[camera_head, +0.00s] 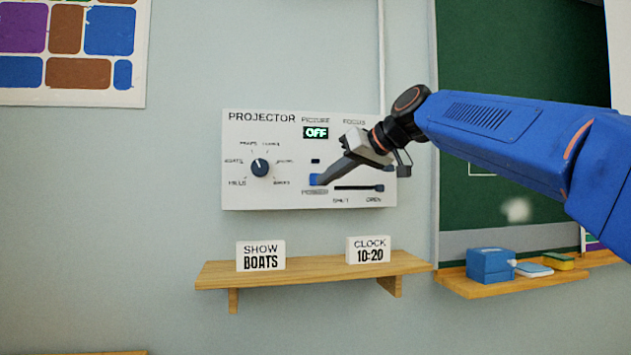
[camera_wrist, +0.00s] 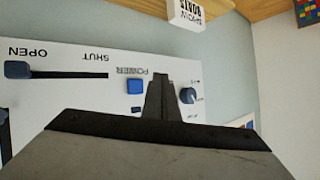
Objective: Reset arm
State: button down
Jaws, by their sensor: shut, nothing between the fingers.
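My gripper (camera_head: 324,178) is shut and empty, with its tips at the blue power button of the projector panel in the head view. In the wrist view my gripper (camera_wrist: 161,78) points at the panel, and the blue power button (camera_wrist: 135,87) shows just left of the tips. I cannot tell whether the tips touch the panel. The white projector panel (camera_head: 245,195) is on the wall. Its picture display (camera_head: 316,133) reads OFF. Its round dial (camera_head: 260,168) is at the left, and its slider knob (camera_head: 379,188) is at the OPEN end. My gripper hides part of the panel.
Below the panel, a wooden shelf (camera_head: 315,270) holds a SHOW BOATS card (camera_head: 261,256) and a CLOCK 10:20 card (camera_head: 368,250). At right are a chalkboard (camera_head: 490,60) and a ledge (camera_head: 490,288) with a blue box (camera_head: 490,265).

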jog(key=s+d+f+m+h, duration=0.2)
jog(key=s+d+f, duration=0.8)
jog(key=f, duration=0.6)
jog(key=s+d+f+m+g+h, duration=0.1)
jog(key=s+d+f+m+h, duration=0.2)
jog(key=s+d+f, duration=0.7)
jog(key=s+d+f+m+g+h, duration=0.1)
jog(key=s+d+f+m+h, duration=0.2)
jog(key=s+d+f, duration=0.7)
jog(key=s+f+h, duration=0.1)
jog(key=s+f, duration=0.2)
jog(key=f, duration=0.3)
jog(key=s+f+h, duration=0.1)
jog(key=s+f, duration=0.3)
jog(key=f, duration=0.3)
jog(key=shift+d+f, duration=0.25)
jog(key=shift+d, duration=0.1)
